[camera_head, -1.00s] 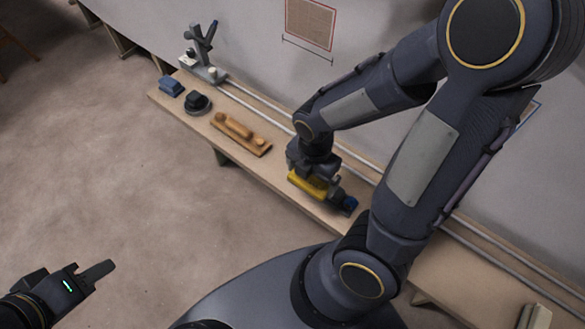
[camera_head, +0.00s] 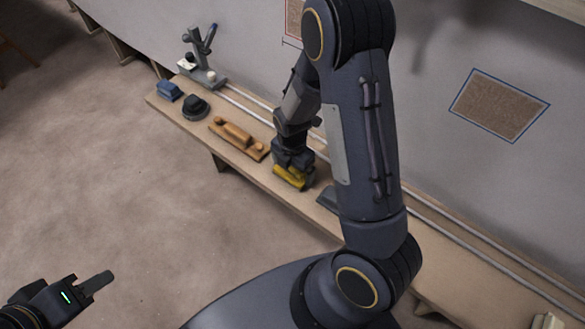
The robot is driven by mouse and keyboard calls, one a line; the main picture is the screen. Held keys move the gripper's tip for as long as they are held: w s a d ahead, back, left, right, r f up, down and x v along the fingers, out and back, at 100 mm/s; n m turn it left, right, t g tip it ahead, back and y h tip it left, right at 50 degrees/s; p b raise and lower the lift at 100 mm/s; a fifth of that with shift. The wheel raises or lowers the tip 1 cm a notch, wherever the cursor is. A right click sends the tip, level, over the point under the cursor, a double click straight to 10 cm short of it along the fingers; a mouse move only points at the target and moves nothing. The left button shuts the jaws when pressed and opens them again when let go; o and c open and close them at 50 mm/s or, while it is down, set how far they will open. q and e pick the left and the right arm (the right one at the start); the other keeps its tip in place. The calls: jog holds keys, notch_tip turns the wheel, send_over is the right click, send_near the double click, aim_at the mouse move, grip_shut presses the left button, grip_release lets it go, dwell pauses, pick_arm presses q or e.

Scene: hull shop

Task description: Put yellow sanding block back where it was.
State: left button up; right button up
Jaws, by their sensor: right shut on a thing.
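The yellow sanding block (camera_head: 289,178) is at the bench, right of the wooden plane-like tool. My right gripper (camera_head: 293,163) is shut on it from above. I cannot tell whether the block touches the bench top. My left gripper (camera_head: 88,286) is at the lower left, away from the bench, seen from the side; its finger gap cannot be made out.
The narrow bench (camera_head: 262,175) runs along the wall. On it stand a blue block (camera_head: 168,91), a dark round tool (camera_head: 195,106), the wooden tool (camera_head: 238,137) and a grey stand (camera_head: 204,68). A grey piece (camera_head: 328,200) is partly hidden behind my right arm.

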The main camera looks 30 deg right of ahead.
jog(key=shift+f, duration=0.2)
jog(key=o, duration=0.6)
jog(key=shift+r, duration=0.1)
jog(key=shift+c, duration=0.2)
jog(key=shift+r, duration=0.2)
notch_tip(320, 180, up, 12)
jog(key=p, duration=0.2)
jog(key=s+a+r+m+t+y, duration=0.2)
jog(key=s+r+m, duration=0.5)
jog(key=m, duration=0.5)
jog(key=s+a+r+m+t+y, duration=0.1)
jog(key=s+a+r+m+t, duration=0.1)
jog(key=s+r+m, duration=0.5)
jog(key=shift+s+m+t+y, duration=0.4)
jog(key=shift+s+m+t, duration=0.4)
jog(key=shift+s+m, duration=1.25)
jog(key=shift+w+a+m, duration=0.1)
jog(key=shift+w+m, duration=0.45)
